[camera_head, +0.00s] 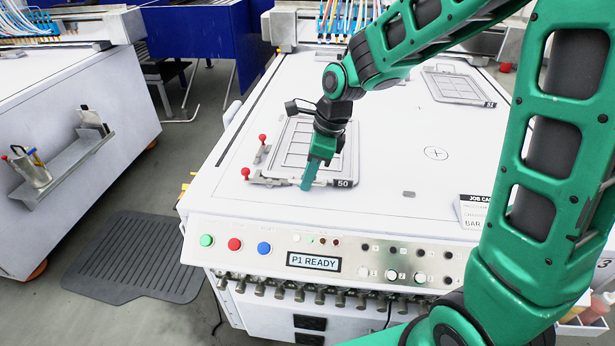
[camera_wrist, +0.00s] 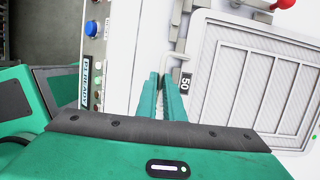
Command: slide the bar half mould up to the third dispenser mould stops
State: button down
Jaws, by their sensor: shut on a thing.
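A flat grey mould marked 50 (camera_head: 344,160), with long bar-shaped cavities, lies on the white machine top. It fills the right of the wrist view (camera_wrist: 250,85). My gripper (camera_head: 308,186) points down at its front edge, beside the 50 label. In the wrist view my fingers (camera_wrist: 161,78) are close together around a pale loop handle (camera_wrist: 166,62) at that edge. Stops with red knobs stand left of the mould, one at the front (camera_head: 246,173) and one further back (camera_head: 263,139). I cannot tell whether the mould touches them. My wrist hides part of the mould.
A second grey mould (camera_head: 487,103) lies at the back right. A job card (camera_head: 474,213) stands at the front right. The panel display (camera_head: 315,262) reads P1 READY. Dispenser tubes (camera_head: 340,18) stand at the back.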

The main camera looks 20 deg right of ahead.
jog(key=shift+s+a+f, duration=0.1)
jog(key=shift+s, duration=0.2)
jog(key=c, duration=1.8)
grip_release()
jog(key=shift+w, duration=0.15)
jog(key=w+v, duration=0.1)
jog(key=v, duration=0.9)
jog(key=s+d+n+h, duration=0.2)
jog(key=s+d+n, duration=0.6)
jog(key=s+d, duration=0.5)
jog(key=s+d+f+n, duration=0.1)
jog(key=s+d+n, duration=0.1)
jog(key=s+d, duration=0.1)
jog(key=s+d+f+n+g, duration=0.1)
jog(key=s+d+n, duration=0.2)
jog(key=s, duration=0.3)
jog(key=s+d+f+n, duration=0.1)
jog(key=s+d+n, duration=0.1)
jog(key=s+d, duration=0.2)
jog(key=shift+s+f+n+h, duration=0.1)
jog(key=shift+s+n+h, duration=0.15)
jog(key=shift+n+h, duration=0.15)
